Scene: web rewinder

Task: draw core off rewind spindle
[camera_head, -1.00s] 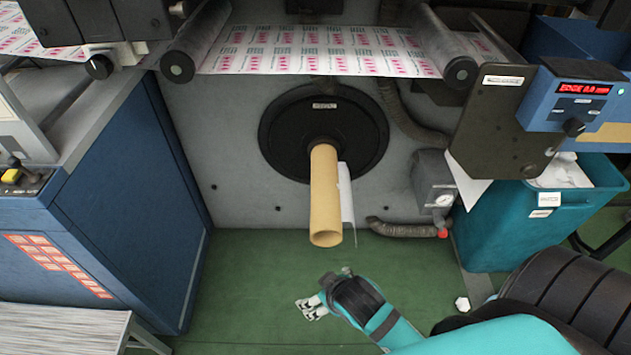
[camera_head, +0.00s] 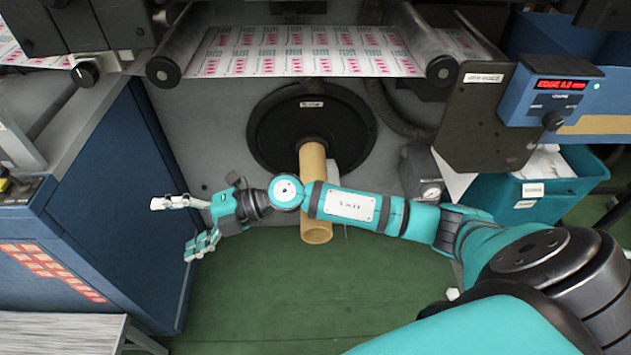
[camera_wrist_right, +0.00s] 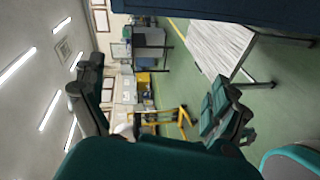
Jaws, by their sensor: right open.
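The cardboard core (camera_head: 313,170) is on the rewind spindle in front of the round black disc (camera_head: 270,125). My right forearm crosses in front of the core and hides its middle; its lower end shows below the arm. A strip of white web (camera_head: 333,172) hangs beside it. My right gripper (camera_head: 174,226) is left of the core, with its fingers spread wide and pointing left towards the blue cabinet. In the right wrist view its two fingers stand apart with nothing between them (camera_wrist_right: 160,115). My left gripper is not in view.
A blue cabinet (camera_head: 115,200) stands close to the left of the gripper. Printed web (camera_head: 310,50) runs between rollers above. A teal bin (camera_head: 535,195) and a control box (camera_head: 555,95) are at right. Green floor (camera_head: 290,300) lies open below.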

